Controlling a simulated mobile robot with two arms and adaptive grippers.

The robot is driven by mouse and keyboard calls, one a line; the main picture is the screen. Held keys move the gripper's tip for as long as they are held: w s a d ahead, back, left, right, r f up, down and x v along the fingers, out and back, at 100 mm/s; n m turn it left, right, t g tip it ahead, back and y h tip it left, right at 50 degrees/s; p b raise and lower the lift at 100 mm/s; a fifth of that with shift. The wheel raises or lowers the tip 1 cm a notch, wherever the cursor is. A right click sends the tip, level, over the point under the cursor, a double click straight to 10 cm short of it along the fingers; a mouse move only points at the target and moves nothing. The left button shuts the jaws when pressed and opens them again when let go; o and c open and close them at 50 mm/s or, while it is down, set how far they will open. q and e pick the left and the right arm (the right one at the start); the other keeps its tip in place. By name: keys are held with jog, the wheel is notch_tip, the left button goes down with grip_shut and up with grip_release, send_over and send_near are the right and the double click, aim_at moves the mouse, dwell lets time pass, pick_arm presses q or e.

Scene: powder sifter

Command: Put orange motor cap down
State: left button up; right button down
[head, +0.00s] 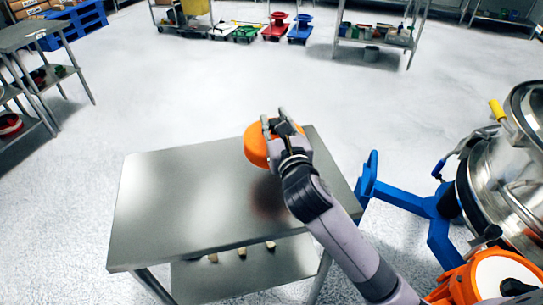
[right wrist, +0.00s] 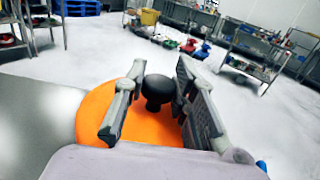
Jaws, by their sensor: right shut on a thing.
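The orange motor cap (head: 256,146) is a round orange disc at the far right part of the steel table (head: 180,200) in the head view. My right gripper (head: 277,122) is shut on it. In the right wrist view the cap (right wrist: 140,128) lies below the fingers, and its black knob (right wrist: 157,87) stands between the two fingertips of my right gripper (right wrist: 158,85). A dim orange reflection shows on the tabletop below the cap. I cannot tell whether the cap touches the table. My left gripper is not in view.
The left and middle of the tabletop are bare. A metal sifter (head: 508,190) with a blue frame (head: 410,200) stands right of the table. An orange motor housing (head: 480,280) is at the lower right. Shelves (head: 380,35) and coloured dollies (head: 275,28) stand far back.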

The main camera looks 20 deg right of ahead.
aim_at(275, 137)
notch_tip(275, 137, down, 4)
jog(key=shift+f+b, duration=0.15)
jog(key=shift+b, duration=0.25)
jog(key=shift+f+b, duration=0.55)
jog(key=shift+f, duration=1.65)
jog(key=shift+f, duration=0.15)
jog(key=c, duration=1.3)
grip_release()
jog(key=shift+r, duration=0.2)
jog(key=s, duration=1.2)
jog(key=shift+a+f+b, duration=0.1)
jog(key=shift+a+b, duration=0.1)
jog(key=shift+b, duration=0.15)
